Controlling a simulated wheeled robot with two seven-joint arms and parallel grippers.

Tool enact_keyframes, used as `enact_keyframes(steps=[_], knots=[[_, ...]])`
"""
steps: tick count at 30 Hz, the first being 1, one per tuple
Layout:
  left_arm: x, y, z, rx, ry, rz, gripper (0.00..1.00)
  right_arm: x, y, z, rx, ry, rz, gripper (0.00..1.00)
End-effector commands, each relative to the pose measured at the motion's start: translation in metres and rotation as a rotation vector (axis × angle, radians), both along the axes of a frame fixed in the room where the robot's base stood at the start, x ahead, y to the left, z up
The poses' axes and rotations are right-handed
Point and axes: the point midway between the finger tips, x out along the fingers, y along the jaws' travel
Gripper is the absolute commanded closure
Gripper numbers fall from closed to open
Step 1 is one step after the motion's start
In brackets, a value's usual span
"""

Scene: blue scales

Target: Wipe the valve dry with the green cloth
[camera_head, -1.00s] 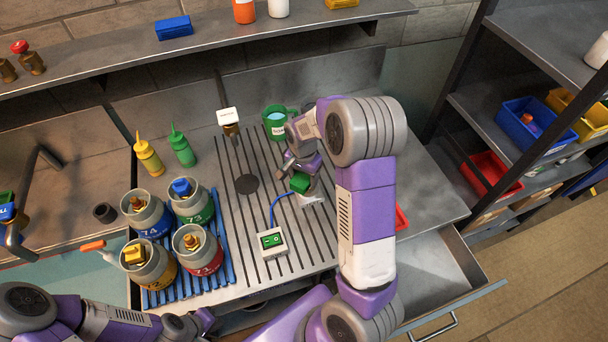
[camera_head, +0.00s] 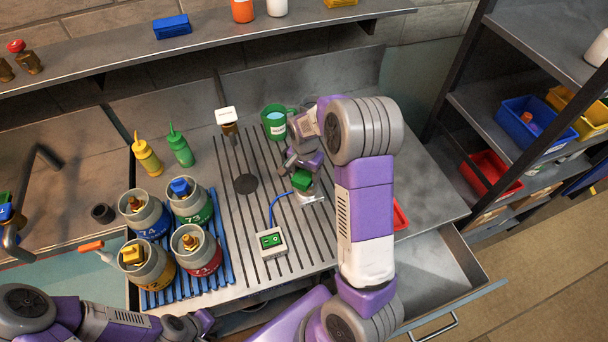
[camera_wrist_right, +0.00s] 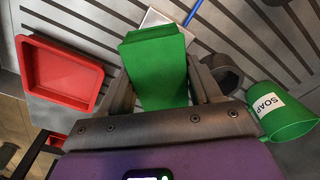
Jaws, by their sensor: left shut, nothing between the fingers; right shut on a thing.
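The green cloth (camera_head: 301,180) looks like a folded block. My right gripper (camera_head: 304,170) is shut on it above the slotted worktop, near the white plate. In the right wrist view the cloth (camera_wrist_right: 155,65) sits between the fingers. A brass valve with a red knob (camera_head: 28,60) stands on the upper shelf at the left. Brass valve-like fittings top the grey canisters, such as the one on canister 71 (camera_head: 190,242). Which valve the task means cannot be told. My left gripper (camera_head: 203,322) is shut and empty at the bottom, in front of the canisters.
A green soap mug (camera_head: 275,122) stands behind my right gripper; it shows close by in the wrist view (camera_wrist_right: 284,108). A green-switch box (camera_head: 271,242) with a blue cable lies in front. A red tray (camera_wrist_right: 60,75) and open drawer (camera_head: 440,275) are on the right.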

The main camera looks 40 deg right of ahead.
Motion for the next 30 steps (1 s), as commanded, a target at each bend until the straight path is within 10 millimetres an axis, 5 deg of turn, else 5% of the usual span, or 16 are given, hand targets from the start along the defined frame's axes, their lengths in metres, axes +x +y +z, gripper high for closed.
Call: enact_keyframes(steps=[19,30], knots=[[0.0,0.0,-0.001,0.0,0.0,0.0,1.0,-0.007,0.015,-0.002,0.0,0.0,0.002,0.67],[0.0,0.0,-0.002,0.0,0.0,0.0,1.0,-0.001,0.002,-0.004,0.001,0.001,-0.001,0.67]])
